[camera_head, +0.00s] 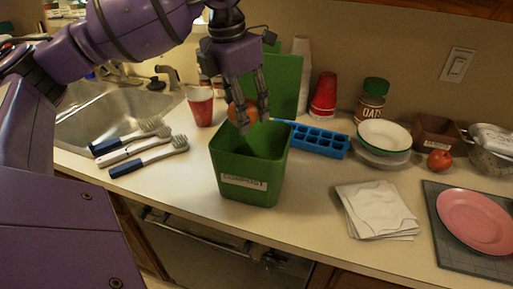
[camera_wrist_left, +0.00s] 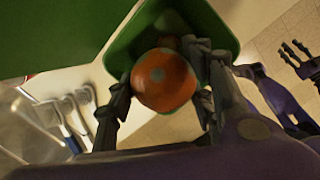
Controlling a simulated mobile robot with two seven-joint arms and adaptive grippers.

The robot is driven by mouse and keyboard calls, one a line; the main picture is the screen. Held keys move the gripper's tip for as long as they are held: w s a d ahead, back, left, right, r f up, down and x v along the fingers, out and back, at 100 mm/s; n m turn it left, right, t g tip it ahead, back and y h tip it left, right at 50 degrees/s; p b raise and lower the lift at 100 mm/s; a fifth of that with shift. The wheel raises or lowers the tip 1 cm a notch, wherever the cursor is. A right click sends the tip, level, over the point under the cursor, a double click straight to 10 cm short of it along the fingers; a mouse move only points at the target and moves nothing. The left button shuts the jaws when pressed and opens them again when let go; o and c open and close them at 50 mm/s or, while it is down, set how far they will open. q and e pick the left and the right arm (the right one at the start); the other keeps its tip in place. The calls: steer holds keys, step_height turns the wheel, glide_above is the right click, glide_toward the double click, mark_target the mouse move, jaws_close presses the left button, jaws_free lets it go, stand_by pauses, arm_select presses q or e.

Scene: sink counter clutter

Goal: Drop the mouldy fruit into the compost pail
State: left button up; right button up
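The mouldy fruit (camera_head: 236,112) is a round orange fruit; grey-green spots show on it in the left wrist view (camera_wrist_left: 163,80). My left gripper (camera_head: 249,116) is shut on it, one finger on each side, and holds it over the back part of the pail's opening. The compost pail (camera_head: 248,186) is green, square and labelled COMPOST, upright near the counter's front edge. Its green wall also shows behind the fruit in the left wrist view (camera_wrist_left: 124,52). My right gripper (camera_wrist_left: 298,62) shows small at the right of the left wrist view, its fingers apart and empty.
A red cup (camera_head: 201,107) and several brushes (camera_head: 140,142) lie left of the pail, by the sink. A blue ice tray (camera_head: 318,140), bowls (camera_head: 384,136) and napkins (camera_head: 377,211) are to the right. A green board (camera_head: 276,82) stands behind.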

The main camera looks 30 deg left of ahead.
arm_select(q)
steer(key=o, duration=0.4)
arm_select(e)
steer(key=shift+s+f, duration=0.25)
steer(key=shift+s, duration=0.35)
arm_select(q)
steer(key=shift+r, duration=0.55)
step_height(320, 180, up, 11)
steer(key=s, duration=0.1)
steer(key=shift+s+a, duration=0.25)
steer(key=shift+s, duration=0.15)
arm_select(e)
steer(key=shift+w, duration=0.2)
arm_select(q)
steer(key=shift+f, duration=0.15)
arm_select(e)
steer(key=shift+r, duration=0.1)
